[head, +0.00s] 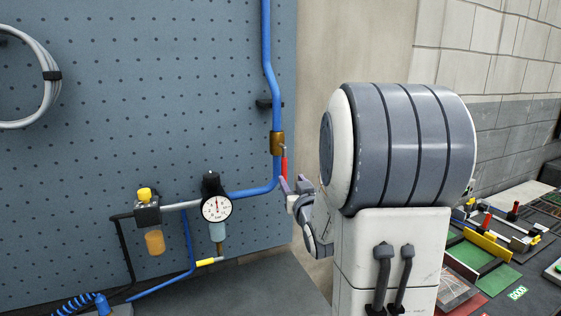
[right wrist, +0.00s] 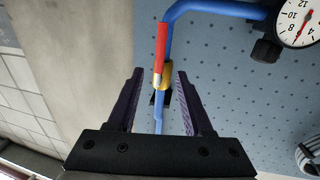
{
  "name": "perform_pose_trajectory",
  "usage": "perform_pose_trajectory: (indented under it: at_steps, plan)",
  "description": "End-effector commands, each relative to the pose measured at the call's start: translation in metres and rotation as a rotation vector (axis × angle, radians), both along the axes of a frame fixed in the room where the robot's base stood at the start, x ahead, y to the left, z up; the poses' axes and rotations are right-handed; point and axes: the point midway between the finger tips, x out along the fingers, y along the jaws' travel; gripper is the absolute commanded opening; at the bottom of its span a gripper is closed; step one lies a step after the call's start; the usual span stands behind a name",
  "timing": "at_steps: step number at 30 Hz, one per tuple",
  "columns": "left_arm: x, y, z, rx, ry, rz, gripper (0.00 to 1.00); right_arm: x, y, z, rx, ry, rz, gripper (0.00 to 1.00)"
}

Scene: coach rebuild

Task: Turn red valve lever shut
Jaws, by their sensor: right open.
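The red valve lever (head: 284,165) hangs down beside the blue pipe, in line with its vertical run, below the brass valve body (head: 277,144). My right gripper (head: 293,186) is open, just below and to the right of the lever's lower end. In the right wrist view my right gripper (right wrist: 158,76) has its two dark fingers apart. The brass valve (right wrist: 166,76) shows between the fingertips, and the red lever (right wrist: 161,46) stretches beyond them. Nothing is held. I cannot tell the exact depth between fingers and lever. My left gripper is not in view.
The blue pipe (head: 267,50) runs down a perforated blue panel (head: 120,90). A pressure gauge (head: 216,208) and a yellow-topped regulator (head: 147,205) sit left of the lever. A coiled grey hose (head: 45,95) hangs far left. A bench with parts (head: 510,265) stands at right.

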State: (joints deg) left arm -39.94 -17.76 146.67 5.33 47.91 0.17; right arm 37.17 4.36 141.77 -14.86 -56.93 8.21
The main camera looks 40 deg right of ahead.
Motion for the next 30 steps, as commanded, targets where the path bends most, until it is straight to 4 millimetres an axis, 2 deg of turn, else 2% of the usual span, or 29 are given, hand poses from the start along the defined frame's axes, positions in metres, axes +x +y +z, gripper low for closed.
perform_pose_trajectory:
  at_steps: [18,23,30]
  plan:
    - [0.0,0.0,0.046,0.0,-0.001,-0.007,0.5,0.083,-0.038,0.003,0.0,-0.001,0.001,0.51]
    - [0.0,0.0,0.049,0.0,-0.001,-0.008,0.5,0.091,-0.042,0.001,-0.001,-0.002,0.0,0.51]
    - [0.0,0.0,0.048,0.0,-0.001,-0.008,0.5,0.092,-0.042,0.0,-0.001,-0.002,0.0,0.51]
